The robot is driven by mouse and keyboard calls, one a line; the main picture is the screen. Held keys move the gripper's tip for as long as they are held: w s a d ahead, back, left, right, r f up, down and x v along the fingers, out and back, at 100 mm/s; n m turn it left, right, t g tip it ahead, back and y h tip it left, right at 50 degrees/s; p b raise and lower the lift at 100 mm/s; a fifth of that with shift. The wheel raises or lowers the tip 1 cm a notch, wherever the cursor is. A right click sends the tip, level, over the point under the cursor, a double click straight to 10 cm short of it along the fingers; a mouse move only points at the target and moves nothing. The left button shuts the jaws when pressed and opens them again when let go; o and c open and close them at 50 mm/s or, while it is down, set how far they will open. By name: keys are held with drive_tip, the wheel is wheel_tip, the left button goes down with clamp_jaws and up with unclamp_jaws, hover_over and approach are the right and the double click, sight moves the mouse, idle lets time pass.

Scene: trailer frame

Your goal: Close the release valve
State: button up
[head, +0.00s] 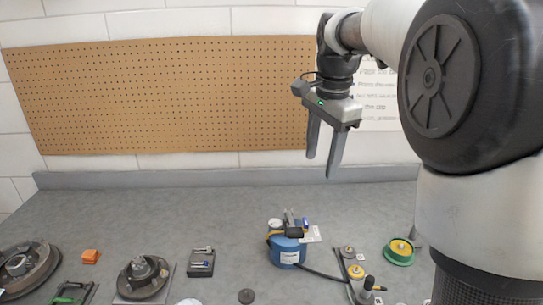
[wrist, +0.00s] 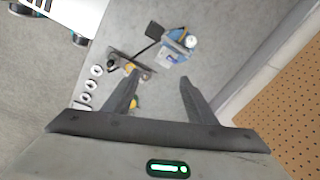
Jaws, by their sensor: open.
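A blue canister-like device (head: 286,256) stands on the grey bench, with a black and metal part and a small blue lever-like piece on top. A dark hose runs from it to a narrow plate (head: 344,270) with brass-coloured fittings and a black knob (head: 368,284). I cannot tell which of these parts is the release valve. My gripper (head: 322,166) is open and empty, high above the bench and behind the device. In the wrist view, the blue device (wrist: 173,50) and the fittings plate (wrist: 128,64) lie beyond the open fingers (wrist: 159,77).
A green and yellow round part (head: 399,251) sits at right. The bench's rear is clear.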

sight(306, 221)
drive_tip(key=w+f+m+g+b, duration=0.1)
drive_tip(key=w+f+m+g, duration=0.1)
drive_tip(key=w+f+m, duration=0.45)
drive_tip(key=shift+n, duration=0.75)
drive_tip(key=f+b, duration=0.1)
drive_tip(key=f, duration=0.5)
drive_tip(key=w+f+b, duration=0.1)
drive_tip(key=f, duration=0.5)
drive_tip(key=w+f, duration=0.1)
drive_tip(key=f, duration=0.5)
drive_tip(key=shift+w+a+b, duration=0.2)
drive_tip(key=shift+a+b, duration=0.05)
drive_tip(key=shift+b, duration=0.15)
drive_tip(key=c, duration=1.1)
